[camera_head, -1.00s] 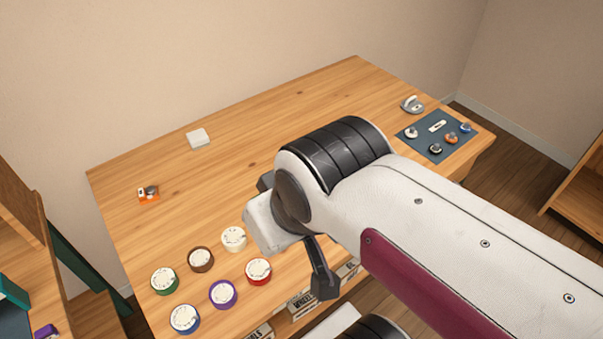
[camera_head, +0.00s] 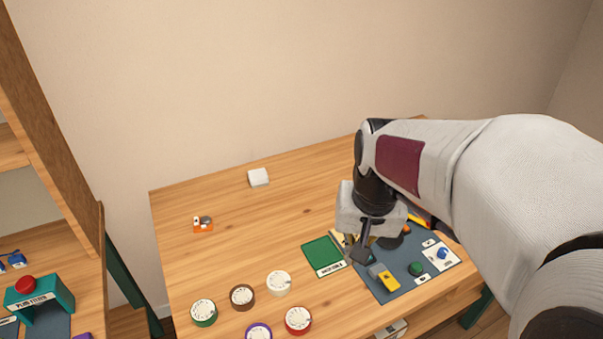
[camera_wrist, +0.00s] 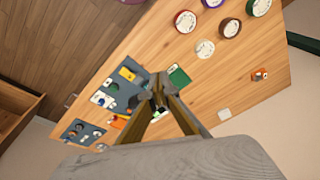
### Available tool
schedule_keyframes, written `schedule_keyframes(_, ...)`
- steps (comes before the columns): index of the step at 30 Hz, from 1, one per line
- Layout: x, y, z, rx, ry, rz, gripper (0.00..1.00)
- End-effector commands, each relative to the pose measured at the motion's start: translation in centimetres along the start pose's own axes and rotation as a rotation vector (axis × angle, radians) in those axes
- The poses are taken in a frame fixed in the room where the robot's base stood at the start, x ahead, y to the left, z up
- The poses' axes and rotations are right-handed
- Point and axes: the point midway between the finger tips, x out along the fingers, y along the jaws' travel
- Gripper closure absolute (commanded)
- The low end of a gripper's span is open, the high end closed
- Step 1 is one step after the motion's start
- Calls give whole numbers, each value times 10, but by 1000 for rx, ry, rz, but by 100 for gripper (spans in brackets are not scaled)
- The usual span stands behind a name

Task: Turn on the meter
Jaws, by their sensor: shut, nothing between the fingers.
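No part is clearly labelled as the meter, so I cannot tell which thing it is. A yellow and grey device (camera_head: 388,280) lies on a blue-grey mat (camera_head: 372,293) at the right of the table; the wrist view shows the yellow device (camera_wrist: 127,74) on the mat too. A small orange unit with white and grey parts (camera_head: 203,225) stands at the left; it also shows in the wrist view (camera_wrist: 260,75). My gripper (camera_head: 360,252) points down over the mat's left part, shut and empty. Its fingers meet in the wrist view (camera_wrist: 160,97). It hides some parts on the mat.
A green panel (camera_head: 322,252) lies left of the mat. A white card with a blue knob (camera_head: 442,253) and a green round knob (camera_head: 416,268) lie on the mat's right. Several round dials, including a red one (camera_head: 298,320), stand in front.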

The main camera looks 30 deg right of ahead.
Motion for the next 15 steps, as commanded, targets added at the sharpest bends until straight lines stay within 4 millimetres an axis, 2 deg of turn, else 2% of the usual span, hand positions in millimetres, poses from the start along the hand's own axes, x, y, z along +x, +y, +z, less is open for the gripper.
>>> schedule_keyframes(15,52,49,-67,433,-80,9,100)
